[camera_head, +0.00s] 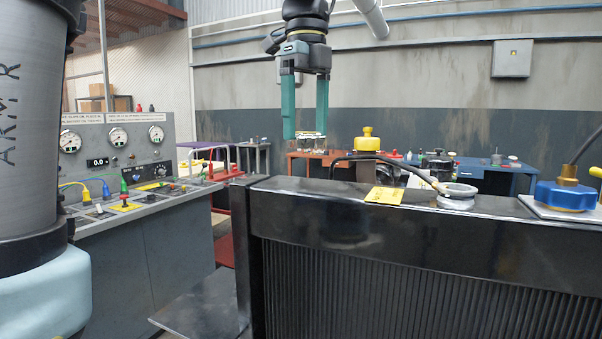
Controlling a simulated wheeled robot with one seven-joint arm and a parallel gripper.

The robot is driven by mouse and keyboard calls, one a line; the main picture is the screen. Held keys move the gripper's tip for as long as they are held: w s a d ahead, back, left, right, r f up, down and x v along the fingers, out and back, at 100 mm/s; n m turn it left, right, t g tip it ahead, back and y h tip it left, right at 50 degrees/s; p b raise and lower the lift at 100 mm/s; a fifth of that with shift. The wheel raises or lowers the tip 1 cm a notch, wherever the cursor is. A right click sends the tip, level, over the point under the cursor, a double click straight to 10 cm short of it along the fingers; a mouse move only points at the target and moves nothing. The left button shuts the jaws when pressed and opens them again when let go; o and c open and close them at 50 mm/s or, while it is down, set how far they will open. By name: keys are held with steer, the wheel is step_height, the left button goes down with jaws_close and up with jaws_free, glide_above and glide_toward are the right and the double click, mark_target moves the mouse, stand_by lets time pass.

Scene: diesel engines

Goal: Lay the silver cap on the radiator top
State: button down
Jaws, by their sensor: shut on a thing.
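The radiator (380,215) is a wide black block with a flat glossy top and a finned front, in the middle and right of the head view. My gripper (308,135) hangs from above with its teal fingers pointing down, above and behind the radiator top's left part. It is shut on the silver cap (308,134), a small flat shiny piece between the fingertips, clear of the radiator. Its details are too small to tell. A round silver filler neck (456,195) stands on the radiator top, right of centre.
A yellow tag (384,195) lies on the radiator top, left of the neck. A blue cap (566,195) with a brass fitting sits at the right end. A yellow-capped part (367,140) and black hose stand behind. A gauge console (125,170) is at left. The top's left part is bare.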

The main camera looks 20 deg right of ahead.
steer(key=shift+f+p, duration=0.35)
steer(key=shift+f, duration=2.9)
steer(key=shift+f, duration=0.2)
jaws_free()
steer(key=shift+r, duration=0.15)
step_height(320, 180, up, 12)
steer(key=shift+r+b, duration=0.1)
steer(key=shift+b, duration=0.2)
